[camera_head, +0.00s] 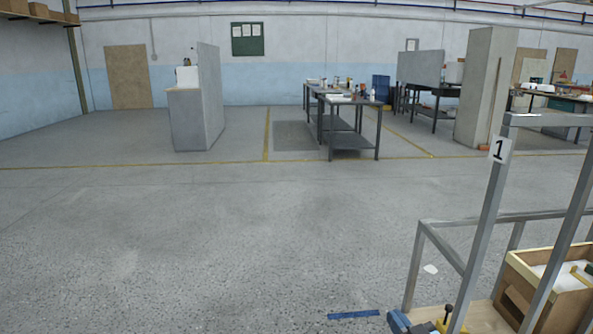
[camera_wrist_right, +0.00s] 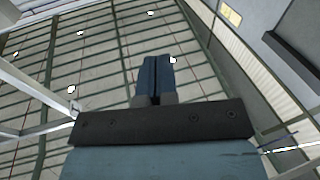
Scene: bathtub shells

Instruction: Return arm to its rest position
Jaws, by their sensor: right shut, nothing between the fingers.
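My right gripper (camera_wrist_right: 157,62) shows in the right wrist view. Its two blue fingers lie side by side, shut, with nothing between them. They point up towards the roof beams, clear of any object. In the head view I cannot clearly make out this gripper. My left gripper is not in view.
A grey metal frame (camera_head: 487,225) marked "1" stands at the lower right, with a wooden box (camera_head: 518,268) on its wooden shelf. Workbenches (camera_head: 352,141) and grey partitions (camera_head: 212,95) stand far back.

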